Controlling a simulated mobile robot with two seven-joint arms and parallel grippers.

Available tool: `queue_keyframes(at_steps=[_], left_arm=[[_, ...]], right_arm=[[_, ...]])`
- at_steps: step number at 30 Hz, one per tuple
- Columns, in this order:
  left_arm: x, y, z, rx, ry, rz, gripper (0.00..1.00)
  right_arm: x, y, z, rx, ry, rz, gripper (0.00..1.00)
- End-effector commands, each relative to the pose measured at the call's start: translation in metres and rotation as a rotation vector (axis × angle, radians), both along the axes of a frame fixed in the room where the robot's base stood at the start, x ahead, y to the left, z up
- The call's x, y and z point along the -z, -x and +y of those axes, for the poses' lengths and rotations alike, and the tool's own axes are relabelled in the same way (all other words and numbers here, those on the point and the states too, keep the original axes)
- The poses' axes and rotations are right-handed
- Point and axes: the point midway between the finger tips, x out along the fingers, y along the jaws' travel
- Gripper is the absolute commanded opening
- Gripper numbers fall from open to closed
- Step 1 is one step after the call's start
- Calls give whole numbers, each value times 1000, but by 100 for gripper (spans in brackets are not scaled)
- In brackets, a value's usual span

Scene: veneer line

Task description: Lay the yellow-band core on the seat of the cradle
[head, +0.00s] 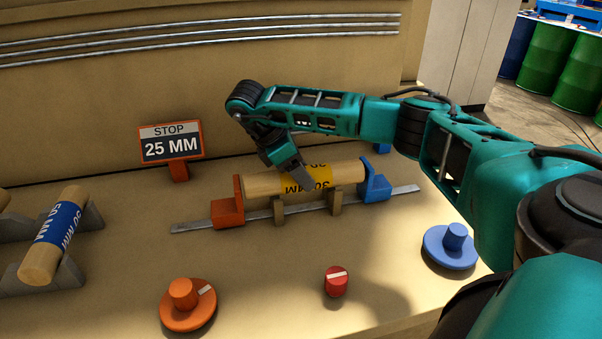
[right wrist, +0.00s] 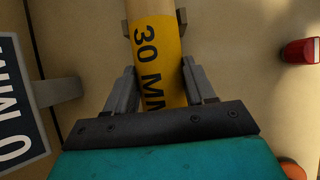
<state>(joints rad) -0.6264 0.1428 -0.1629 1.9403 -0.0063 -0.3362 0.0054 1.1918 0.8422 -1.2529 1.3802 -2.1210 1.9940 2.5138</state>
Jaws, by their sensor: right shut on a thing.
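The yellow-band core (head: 345,173), a pale wooden cylinder marked 30 MM, lies lengthwise above the tan cradle posts (head: 278,211), between an orange end block (head: 227,207) and a blue end block (head: 375,185). It looks level and at or very near the post tops; contact is not clear. My right gripper (head: 298,178) comes from above and is shut on the core at its yellow band. In the right wrist view the core (right wrist: 155,50) runs between the two fingers (right wrist: 161,88). The far finger is hidden in the head view. My left gripper is not in view.
A blue-band core (head: 60,228) lies on a grey rack (head: 45,281) at left. A STOP 25 MM sign (head: 170,145) stands behind. An orange knob (head: 188,303), a red knob (head: 336,281) and a blue knob (head: 451,247) stand in front. A metal rail (head: 190,227) runs under the cradle.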

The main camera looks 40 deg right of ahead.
Motion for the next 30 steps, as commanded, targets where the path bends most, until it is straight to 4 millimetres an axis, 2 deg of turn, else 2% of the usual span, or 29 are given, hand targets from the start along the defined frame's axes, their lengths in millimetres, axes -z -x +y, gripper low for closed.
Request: queue_keyframes(at_steps=[3,15,16,23,30], left_arm=[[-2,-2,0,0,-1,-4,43],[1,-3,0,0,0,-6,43],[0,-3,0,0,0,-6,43],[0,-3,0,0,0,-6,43],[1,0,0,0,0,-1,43]], right_arm=[[7,0,0,-1,0,-1,13],[13,0,0,-1,0,-1,13],[12,0,0,-1,0,-1,56],[12,0,0,-1,0,-1,78],[11,0,0,-1,0,-1,80]])
